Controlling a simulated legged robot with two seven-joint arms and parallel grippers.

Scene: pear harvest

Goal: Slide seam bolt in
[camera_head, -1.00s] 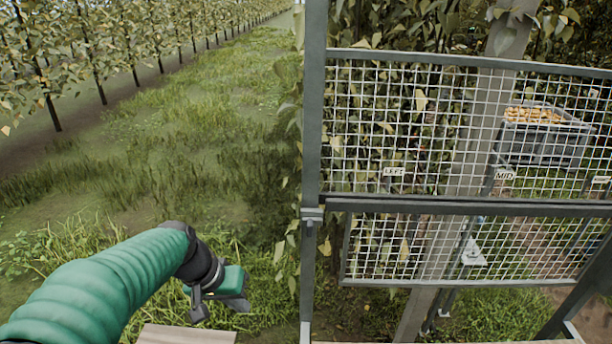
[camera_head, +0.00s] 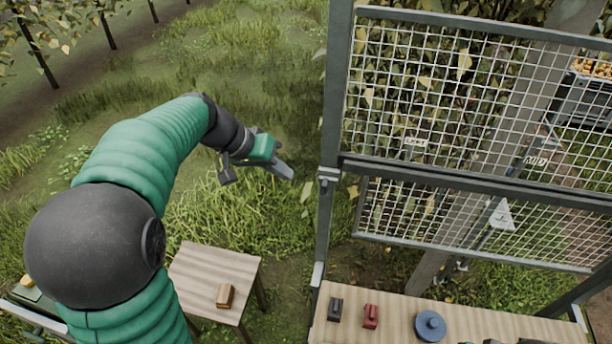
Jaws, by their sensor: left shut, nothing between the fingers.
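A small grey metal fitting (camera_head: 329,175) sits on the upright post at the seam between the upper mesh panel (camera_head: 470,95) and the lower mesh panel (camera_head: 480,225). It looks like the seam bolt, but it is too small to tell how far in it is. My left gripper (camera_head: 279,168) is shut and empty, in the air left of the post at about the fitting's height in the picture, apart from it. My right gripper is not in view.
A small wooden table (camera_head: 205,268) with a brown block (camera_head: 225,296) stands at lower left. A wooden shelf (camera_head: 390,318) below the mesh holds a dark block (camera_head: 335,309), a red block (camera_head: 371,316) and a blue round piece (camera_head: 430,326). Grass lies left of the post.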

